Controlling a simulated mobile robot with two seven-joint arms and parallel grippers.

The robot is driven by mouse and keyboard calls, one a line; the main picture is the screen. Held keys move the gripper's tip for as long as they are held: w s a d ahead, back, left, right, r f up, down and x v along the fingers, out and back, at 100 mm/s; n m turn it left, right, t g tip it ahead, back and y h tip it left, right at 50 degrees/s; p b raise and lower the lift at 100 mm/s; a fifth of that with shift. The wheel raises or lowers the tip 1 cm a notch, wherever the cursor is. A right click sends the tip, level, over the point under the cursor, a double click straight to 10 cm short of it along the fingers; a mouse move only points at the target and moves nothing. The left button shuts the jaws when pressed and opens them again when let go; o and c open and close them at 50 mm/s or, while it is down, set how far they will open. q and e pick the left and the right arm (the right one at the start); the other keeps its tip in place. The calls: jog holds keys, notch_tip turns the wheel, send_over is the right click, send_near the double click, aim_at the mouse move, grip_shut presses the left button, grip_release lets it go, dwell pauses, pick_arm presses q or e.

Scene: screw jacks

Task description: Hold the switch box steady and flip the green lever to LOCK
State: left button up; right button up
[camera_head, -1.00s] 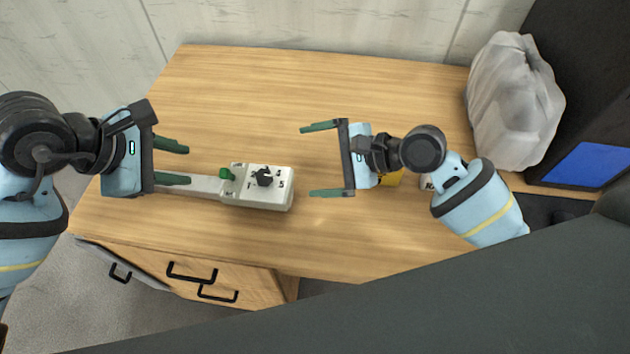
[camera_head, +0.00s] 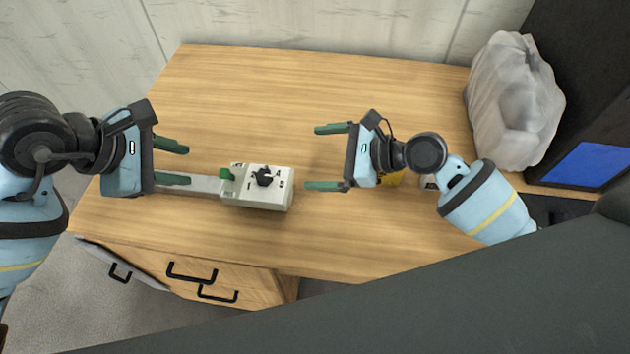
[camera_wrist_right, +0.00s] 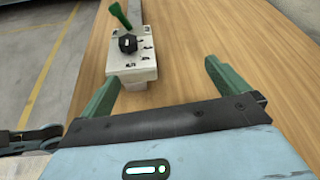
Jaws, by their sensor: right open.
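The pale switch box (camera_head: 257,196) lies on the table with a grey bar (camera_head: 196,184) running out to its left. The green lever (camera_head: 226,174) stands up at the box's left end, beside a black knob (camera_head: 264,177). In the right wrist view, the box (camera_wrist_right: 132,68), green lever (camera_wrist_right: 120,14) and knob (camera_wrist_right: 128,43) show ahead of my right gripper (camera_wrist_right: 162,74). My left gripper (camera_head: 180,163) is open at the bar's left end, its lower finger over or beside the bar; contact is unclear. My right gripper (camera_head: 313,157) is open and empty, right of the box and apart from it.
A grey plastic bag (camera_head: 514,105) stands at the back right. The table (camera_head: 270,90) behind the box is clear. Drawers with black handles (camera_head: 192,272) are at the front.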

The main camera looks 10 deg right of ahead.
aim_at(291, 187)
jog(key=shift+m+g+y, duration=0.4)
jog(key=shift+m+g, duration=0.1)
jog(key=shift+g, duration=0.3)
jog(key=s+a+f, duration=0.1)
jog(key=s, duration=0.1)
jog(key=s+a+f, duration=0.1)
jog(key=f, duration=0.1)
jog(key=shift+s+a+f, duration=0.2)
jog(key=shift+s+a, duration=0.1)
jog(key=shift+s, duration=0.05)
jog(key=shift+x, duration=3.95)
